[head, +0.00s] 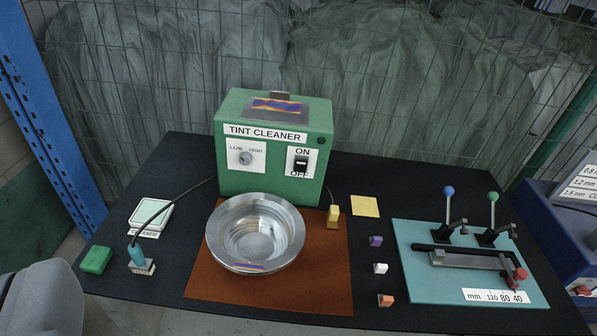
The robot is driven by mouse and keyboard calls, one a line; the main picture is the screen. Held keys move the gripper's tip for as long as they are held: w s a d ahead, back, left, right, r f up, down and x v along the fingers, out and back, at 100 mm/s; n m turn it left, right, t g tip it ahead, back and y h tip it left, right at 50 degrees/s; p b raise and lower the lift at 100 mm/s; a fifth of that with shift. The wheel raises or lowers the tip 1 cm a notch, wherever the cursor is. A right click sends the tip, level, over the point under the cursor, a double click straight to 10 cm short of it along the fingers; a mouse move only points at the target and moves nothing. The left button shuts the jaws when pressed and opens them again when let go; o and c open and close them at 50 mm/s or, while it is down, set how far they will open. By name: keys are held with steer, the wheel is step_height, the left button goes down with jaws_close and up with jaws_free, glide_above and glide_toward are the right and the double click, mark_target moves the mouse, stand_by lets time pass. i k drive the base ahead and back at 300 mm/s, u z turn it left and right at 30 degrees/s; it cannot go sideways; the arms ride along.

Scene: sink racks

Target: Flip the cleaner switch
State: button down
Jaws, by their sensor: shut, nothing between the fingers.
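The green tint cleaner box (232,174) stands at the back middle of the black table. Its front carries a small black switch (301,163) on a white plate, with ON printed above it and OFF below. The switch is too small to tell which way it is set. Left of it is a LOW/HIGH knob (246,158). A shiny metal bowl (212,222) stands in front of the box, below the switch. My gripper does not show in this view, and nothing covers the switch.
A brown mat (325,285) lies under the bowl. A yellow block (333,216) stands beside the bowl; several small blocks are further right. A teal board with levers (420,285) lies at right. A corded blue-handled tool (135,256) stands at left. Wire mesh (400,100) rises behind.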

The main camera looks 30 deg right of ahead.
mark_target(300, 164)
steer(key=u, duration=0.1)
steer(key=i, duration=1)
steer(key=z, duration=0.1)
